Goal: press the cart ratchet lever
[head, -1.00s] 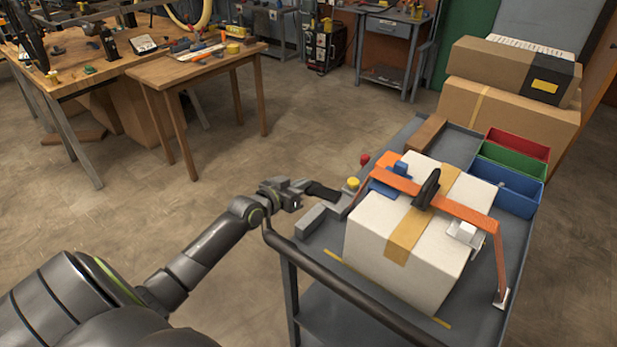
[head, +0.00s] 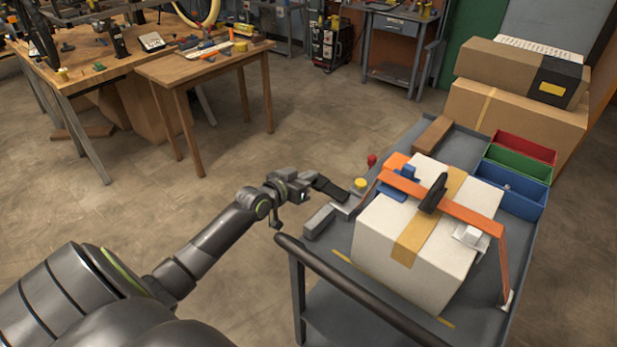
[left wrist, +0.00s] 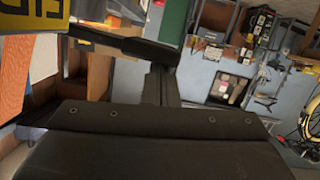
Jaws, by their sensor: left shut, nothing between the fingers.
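The cart's ratchet lever (head: 433,193) is a black upright piece on the orange strap (head: 470,218). The strap runs over a white box (head: 385,235) with a tan tape band on the grey cart. My left gripper (head: 338,194) is shut and empty, with its dark fingers pointing right at the cart's left edge. It is apart from the lever, with the strap's left end between them. In the left wrist view my gripper (left wrist: 160,75) shows dark in the middle, and the lever cannot be made out. My right gripper is not in view.
The cart's dark push handle (head: 350,295) runs along its near side. A grey block (head: 319,222), a yellow knob (head: 360,183) and a red knob (head: 371,160) lie near my left gripper. Red, green and blue bins (head: 515,190) stand at the cart's right. Open floor lies left.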

